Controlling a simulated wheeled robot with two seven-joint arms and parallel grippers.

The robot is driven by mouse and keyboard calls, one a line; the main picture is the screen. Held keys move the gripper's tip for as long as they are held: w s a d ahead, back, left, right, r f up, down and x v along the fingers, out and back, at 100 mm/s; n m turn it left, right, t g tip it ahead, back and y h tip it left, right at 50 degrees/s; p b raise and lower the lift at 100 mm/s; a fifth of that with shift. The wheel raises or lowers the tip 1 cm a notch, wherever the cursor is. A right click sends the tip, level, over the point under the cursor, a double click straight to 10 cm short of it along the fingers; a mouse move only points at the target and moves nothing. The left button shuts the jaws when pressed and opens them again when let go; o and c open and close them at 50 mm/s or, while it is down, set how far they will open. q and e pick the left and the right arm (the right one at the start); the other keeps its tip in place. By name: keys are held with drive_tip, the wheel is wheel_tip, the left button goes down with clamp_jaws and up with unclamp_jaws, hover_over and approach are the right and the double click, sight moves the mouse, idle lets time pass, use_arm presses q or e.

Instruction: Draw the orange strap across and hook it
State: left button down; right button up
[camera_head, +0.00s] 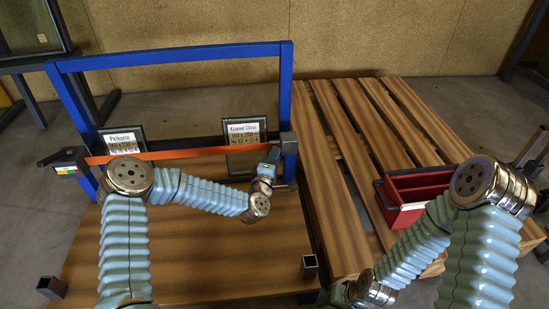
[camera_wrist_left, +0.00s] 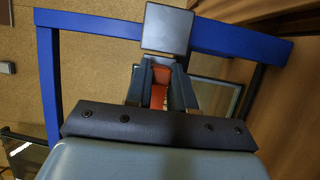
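The orange strap (camera_head: 190,154) runs taut across the blue frame (camera_head: 185,55), in front of two glass panes. Its left end meets a dark holder (camera_head: 68,160) on the left side. Its right end reaches my left gripper (camera_head: 278,162) by the right upright. In the left wrist view the gripper's fingers (camera_wrist_left: 160,92) stand on both sides of the orange strap end (camera_wrist_left: 158,94). A dark square block (camera_wrist_left: 167,29) on the blue frame is just beyond the fingertips. Whether the strap touches it is hidden. My right gripper (camera_head: 332,296) is low in the head view, mostly hidden by its wrist.
The left glass pane (camera_head: 123,140) and right glass pane (camera_head: 245,133) carry white labels. A slatted wooden pallet (camera_head: 330,150) lies to the right, with a red box (camera_head: 420,184) on it. Short dark posts (camera_head: 51,287) stand at the wooden base's front corners.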

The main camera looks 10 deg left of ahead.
use_arm(q)
drive_tip(key=c, duration=1)
unclamp_jaws()
drive_tip(key=shift+w+d, duration=0.1)
drive_tip(key=shift+w, duration=0.15)
drive_tip(key=shift+o, duration=0.2)
drive_tip(key=s+a+p, duration=0.1)
drive_tip(key=s+a, duration=0.1)
drive_tip(key=s, duration=1.1)
drive_tip(key=shift+s+p, duration=0.4)
drive_tip(key=shift+a, duration=0.1)
